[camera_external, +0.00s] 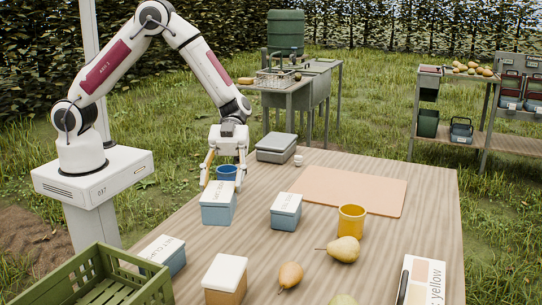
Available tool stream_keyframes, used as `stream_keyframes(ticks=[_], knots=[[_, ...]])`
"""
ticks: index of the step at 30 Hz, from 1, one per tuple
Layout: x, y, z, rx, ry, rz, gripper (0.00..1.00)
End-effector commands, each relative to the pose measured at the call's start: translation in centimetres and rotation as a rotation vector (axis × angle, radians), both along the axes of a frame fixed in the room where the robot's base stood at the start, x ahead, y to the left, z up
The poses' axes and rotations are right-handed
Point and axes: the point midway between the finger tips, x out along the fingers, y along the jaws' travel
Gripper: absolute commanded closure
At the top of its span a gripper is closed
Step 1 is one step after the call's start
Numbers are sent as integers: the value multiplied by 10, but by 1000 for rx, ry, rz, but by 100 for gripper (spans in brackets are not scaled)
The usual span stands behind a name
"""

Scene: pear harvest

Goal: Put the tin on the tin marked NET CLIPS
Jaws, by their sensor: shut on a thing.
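My gripper (222,183) points down at the table's left side, shut on a blue tin (218,215) with a white lettered lid. Its fingers lie on either side of the tin; I cannot tell whether the tin touches the table. A smaller blue tin (286,219) with a white lid stands to the right. Another blue tin (175,262) with a white lettered lid stands at the front left, partly behind the green crate. An ochre tin (225,293) with a white lid stands at the front.
A blue mug (227,172) stands right behind the held tin, and a grey box (276,149) beyond it. The green crate (100,285) is front left. The peach mat (350,189) is bare.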

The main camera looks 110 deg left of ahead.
Motion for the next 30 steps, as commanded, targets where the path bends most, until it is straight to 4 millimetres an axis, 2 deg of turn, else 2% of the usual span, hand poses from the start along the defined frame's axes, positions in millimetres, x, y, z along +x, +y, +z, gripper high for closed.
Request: stream_keyframes(ticks=[5, 9, 15, 21, 30], knots=[[-8, -39, 18, 1, -3, -83, 80], [-24, -73, 35, 0, -3, -167, 80], [-53, -111, 54, -1, -1, -275, 80], [-74, -121, 61, 0, 1, -329, 80], [-77, -121, 61, -1, -1, -333, 80]])
